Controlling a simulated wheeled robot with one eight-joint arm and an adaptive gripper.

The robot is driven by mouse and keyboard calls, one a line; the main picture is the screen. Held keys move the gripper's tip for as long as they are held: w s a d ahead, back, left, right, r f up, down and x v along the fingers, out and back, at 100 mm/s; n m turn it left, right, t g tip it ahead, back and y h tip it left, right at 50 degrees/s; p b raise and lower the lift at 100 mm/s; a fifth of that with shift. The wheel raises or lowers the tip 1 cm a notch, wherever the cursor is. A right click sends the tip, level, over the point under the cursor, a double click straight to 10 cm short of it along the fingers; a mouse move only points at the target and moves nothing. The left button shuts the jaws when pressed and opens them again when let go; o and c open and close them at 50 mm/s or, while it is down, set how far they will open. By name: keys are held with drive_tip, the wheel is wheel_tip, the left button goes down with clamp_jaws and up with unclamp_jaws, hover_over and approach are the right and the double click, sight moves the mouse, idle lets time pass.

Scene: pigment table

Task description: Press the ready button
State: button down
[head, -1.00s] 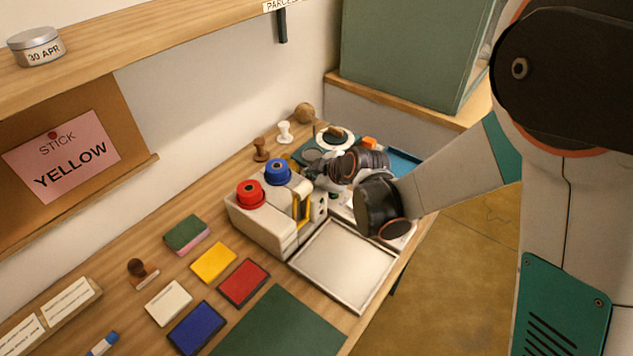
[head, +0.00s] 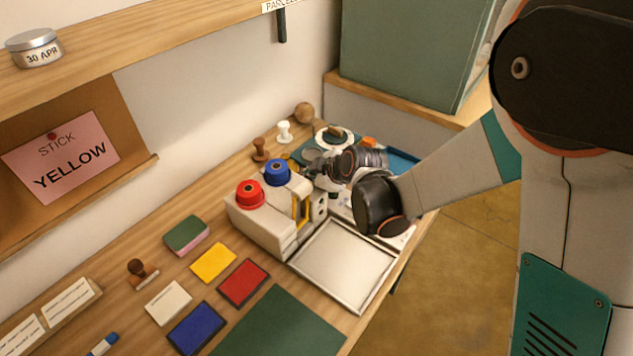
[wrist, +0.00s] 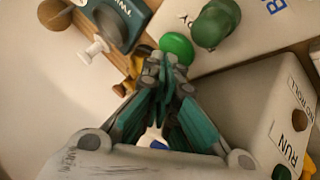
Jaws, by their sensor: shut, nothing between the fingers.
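A bright green round button (wrist: 177,46) shows in the wrist view, just beyond the tips of my gripper (wrist: 162,66). No ready label is readable on it. My gripper is shut and empty, its fingertips close to the button's near edge; I cannot tell whether they touch it. In the head view my gripper (head: 312,168) is behind the white machine (head: 262,226) with the red and blue rolls. The green button is not clearly visible there, where my gripper and wrist cover that area.
A dark green knob (wrist: 214,26) stands right of the button on a white surface. The machine's side reading RUN and NO ROLL (wrist: 285,125) is close on the right. A white-handled stamp (wrist: 93,50) is at left. An empty pale tray (head: 345,262) lies before the machine.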

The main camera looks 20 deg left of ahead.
drive_tip(key=shift+w+a+r, duration=0.1)
drive_tip(key=shift+w+a, duration=0.05)
drive_tip(key=shift+a, duration=0.3)
drive_tip(key=shift+w+a+r+p, duration=0.1)
drive_tip(key=shift+a+r+p, duration=0.05)
drive_tip(key=shift+r+p, duration=0.25)
drive_tip(key=shift+w+a+r, duration=0.1)
drive_tip(key=shift+a, duration=0.2)
drive_tip(key=shift+d+r+p, duration=0.2)
drive_tip(key=shift+r+p, duration=0.7)
drive_tip(key=shift+r, duration=0.3)
drive_tip(key=shift+d+r+p, duration=0.2)
drive_tip(key=shift+r+p, duration=0.65)
drive_tip(key=shift+r, duration=0.3)
